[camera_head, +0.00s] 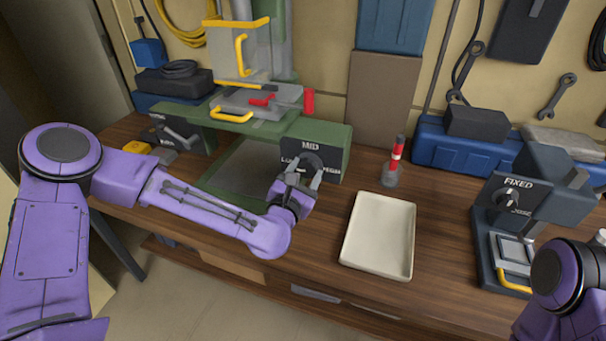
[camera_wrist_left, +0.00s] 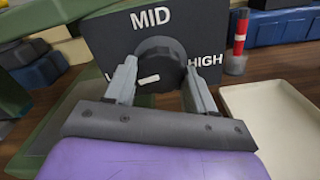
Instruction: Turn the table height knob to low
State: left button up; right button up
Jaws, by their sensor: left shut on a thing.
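The table height knob (camera_wrist_left: 160,58) is a dark round dial on a black panel (camera_wrist_left: 105,38) marked MID at the top, HIGH at the right and a partly hidden label starting with L at the left. Its white pointer mark sits on the lower left of the dial, aimed toward lower left. In the head view the knob (camera_head: 309,160) is on the front of the green machine (camera_head: 335,140). My left gripper (camera_head: 303,174) is shut on the knob, one finger on each side; it also shows in the left wrist view (camera_wrist_left: 160,78). My right gripper is out of frame.
A cream tray (camera_head: 380,236) lies right of the knob, with a red-and-white striped post (camera_head: 396,158) behind it. A dark box marked FIXED (camera_head: 518,190) with its own knob stands at the right. Wooden tabletop (camera_head: 435,275) is bare around the tray.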

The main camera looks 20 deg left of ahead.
pick_arm(q)
jog(key=shift+f+m, duration=0.1)
jog(key=shift+m, duration=0.2)
jog(key=o, duration=1)
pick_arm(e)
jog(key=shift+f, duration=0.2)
pick_arm(q)
jog(key=shift+o, duration=0.2)
jog(key=shift+s, duration=0.1)
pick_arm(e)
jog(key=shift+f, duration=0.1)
pick_arm(q)
jog(key=s+p, duration=0.2)
jog(key=s, duration=0.8)
jog(key=shift+s+a, duration=0.15)
jog(key=shift+s, duration=0.1)
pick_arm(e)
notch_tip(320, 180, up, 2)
pick_arm(q)
jog(key=shift+a, duration=0.1)
